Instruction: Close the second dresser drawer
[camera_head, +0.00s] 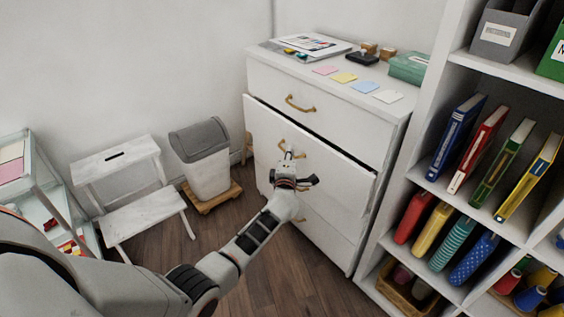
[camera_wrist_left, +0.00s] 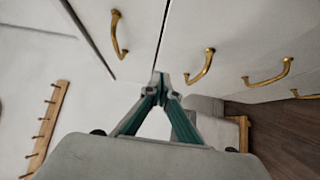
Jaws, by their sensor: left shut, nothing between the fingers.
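The white dresser (camera_head: 392,140) stands against the back wall. Its second drawer (camera_head: 340,166) sticks out a little below the shut top drawer (camera_head: 270,86), with a dark gap along its upper edge. My left gripper (camera_head: 289,153) is shut and empty at the second drawer's front, beside its brass handle, which it partly covers. In the left wrist view the shut fingertips (camera_wrist_left: 160,79) sit close to the drawer fronts, near a brass handle (camera_wrist_left: 201,66). Whether they touch the front I cannot tell. My right gripper is out of view.
A bookshelf (camera_head: 425,105) stands close on the dresser's right. A grey-lidded bin (camera_head: 208,178) and a white step stool (camera_head: 145,215) are on the left. Papers, colored notes and a green box (camera_head: 408,68) lie on the dresser top. Wooden floor (camera_head: 285,275) is clear in front.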

